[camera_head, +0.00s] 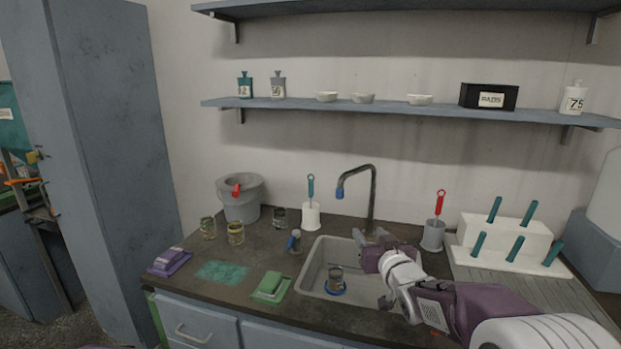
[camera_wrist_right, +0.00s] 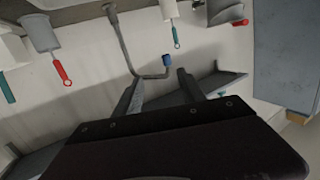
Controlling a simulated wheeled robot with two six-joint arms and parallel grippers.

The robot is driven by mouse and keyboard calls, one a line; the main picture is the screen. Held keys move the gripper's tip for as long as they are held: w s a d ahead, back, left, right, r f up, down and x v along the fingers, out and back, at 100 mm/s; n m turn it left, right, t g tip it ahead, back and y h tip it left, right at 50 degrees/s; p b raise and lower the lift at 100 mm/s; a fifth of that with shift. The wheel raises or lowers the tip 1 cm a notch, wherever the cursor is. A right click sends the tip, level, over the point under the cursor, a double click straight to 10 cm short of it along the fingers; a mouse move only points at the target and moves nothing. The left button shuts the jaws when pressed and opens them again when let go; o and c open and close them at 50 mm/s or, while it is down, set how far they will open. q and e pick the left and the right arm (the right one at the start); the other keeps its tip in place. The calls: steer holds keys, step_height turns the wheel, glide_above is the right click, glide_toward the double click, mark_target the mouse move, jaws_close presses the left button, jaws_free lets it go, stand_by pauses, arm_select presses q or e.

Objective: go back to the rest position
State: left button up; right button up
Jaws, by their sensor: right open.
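My right gripper (camera_head: 367,238) reaches in from the right above the back right part of the sink (camera_head: 310,270), close to the tap (camera_head: 372,195). It is open, with nothing between its fingers. In the right wrist view its two fingers (camera_wrist_right: 160,88) are apart, and the tap with its blue tip (camera_wrist_right: 168,60) shows beyond them. A jar (camera_head: 336,277) stands in the sink on a blue ring, below and to the left of the gripper. My left gripper is not in view.
Brush holders (camera_head: 311,216) and (camera_head: 432,236) flank the tap. A white block with teal pegs (camera_head: 505,238) stands right. A grey bucket (camera_head: 240,203), glass jars (camera_head: 235,234), a purple sponge (camera_head: 169,260) and a green sponge (camera_head: 270,284) are left. A shelf (camera_head: 400,108) runs above.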

steer(key=s+d+f+m+g+h, duration=0.25)
steer(key=s+f+g, duration=0.65)
steer(key=s+f, duration=0.9)
steer(key=s+f+g, duration=0.3)
steer(key=s+f, duration=0.1)
steer(key=s, duration=0.4)
steer(key=s+f+g, duration=0.3)
steer(key=s+f, duration=0.1)
steer(key=s, duration=0.3)
step_height(320, 180, up, 15)
steer(key=n+p, duration=0.1)
steer(key=p, duration=1.4)
steer(key=shift+d, duration=0.3)
